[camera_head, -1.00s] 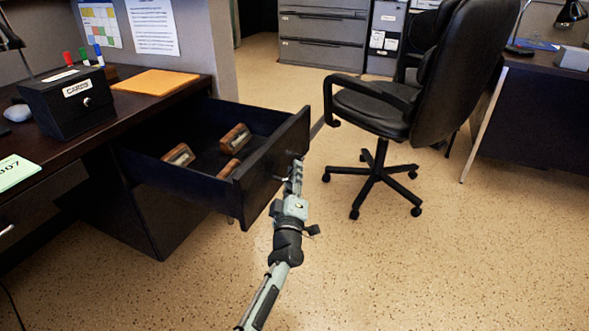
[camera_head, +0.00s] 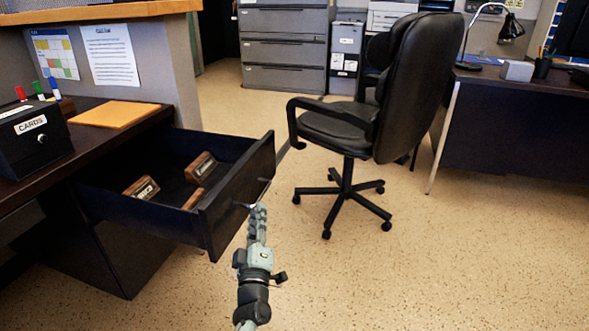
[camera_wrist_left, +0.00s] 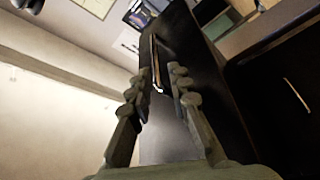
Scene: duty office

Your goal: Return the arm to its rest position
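My left gripper (camera_head: 258,212) is in front of the dark open drawer (camera_head: 228,208), close to the drawer's thin metal handle (camera_head: 264,188). In the left wrist view the two fingers of this gripper (camera_wrist_left: 160,80) are apart, with a gap between them. The handle (camera_wrist_left: 156,68) shows in line with that gap, near the fingertips. I cannot tell whether they touch it. My right gripper is not in view.
Several wooden name blocks (camera_head: 200,167) lie in the drawer. A black CARDS box (camera_head: 32,138) and an orange folder (camera_head: 115,114) are on the desk. A black office chair (camera_head: 345,135) stands right of the drawer. The floor in front is clear.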

